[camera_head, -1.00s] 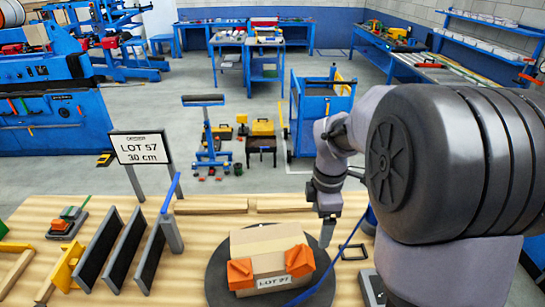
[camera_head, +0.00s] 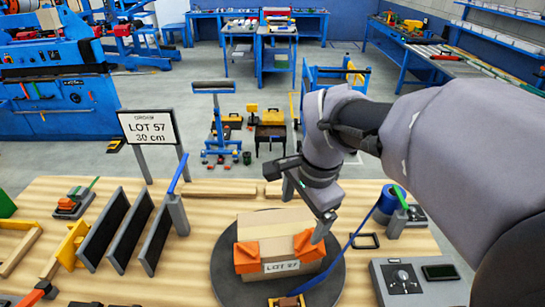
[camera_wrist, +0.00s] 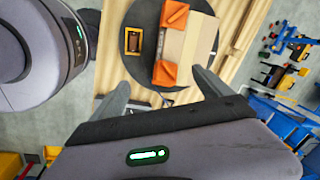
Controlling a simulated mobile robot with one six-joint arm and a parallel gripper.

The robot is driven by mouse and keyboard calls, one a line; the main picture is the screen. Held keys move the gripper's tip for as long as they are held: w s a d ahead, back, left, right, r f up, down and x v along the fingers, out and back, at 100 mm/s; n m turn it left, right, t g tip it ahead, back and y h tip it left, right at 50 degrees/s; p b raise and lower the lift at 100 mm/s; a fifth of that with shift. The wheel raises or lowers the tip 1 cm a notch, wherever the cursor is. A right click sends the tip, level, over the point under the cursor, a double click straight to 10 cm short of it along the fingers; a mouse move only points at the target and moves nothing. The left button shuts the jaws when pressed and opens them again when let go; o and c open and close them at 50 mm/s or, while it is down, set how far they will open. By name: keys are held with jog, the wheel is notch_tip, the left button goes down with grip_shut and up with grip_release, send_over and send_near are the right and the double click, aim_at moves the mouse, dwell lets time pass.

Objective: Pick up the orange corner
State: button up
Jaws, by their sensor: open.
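A cardboard box (camera_head: 272,228) labelled LOT 27 sits on a dark round turntable (camera_head: 226,281). Orange corners cover its front left (camera_head: 247,257) and front right (camera_head: 308,245). In the wrist view, the two orange corners show at the box's upper end (camera_wrist: 175,14) and lower end (camera_wrist: 165,73). A yellow-framed holder with an orange-brown piece (camera_head: 288,302) lies at the turntable's front edge, also in the wrist view (camera_wrist: 133,40). My gripper (camera_head: 306,210) is open and empty above the box's right rear. In the wrist view its spread fingers (camera_wrist: 160,78) frame the lower corner, apparently without touching.
A blue strap (camera_head: 345,250) runs from a blue roll (camera_head: 385,205) to the turntable. A grey control panel (camera_head: 405,283) lies at right. Dark upright panels (camera_head: 127,227) stand in a rack at left, with a LOT 57 sign (camera_head: 150,127) behind.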

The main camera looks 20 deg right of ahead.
aim_at(308, 244)
jog(key=w+d+m+g+p, duration=0.2)
jog(key=w+d+m+p, duration=0.1)
jog(key=w+d+m, duration=0.3)
notch_tip(308, 244, down, 18)
jog(key=b, duration=0.4)
jog(key=shift+w+d, duration=0.1)
jog(key=shift+w, duration=0.05)
jog(key=shift+c, duration=0.7)
jog(key=c, duration=1.5)
jog(key=shift+o, duration=0.2)
jog(key=shift+r, duration=0.2)
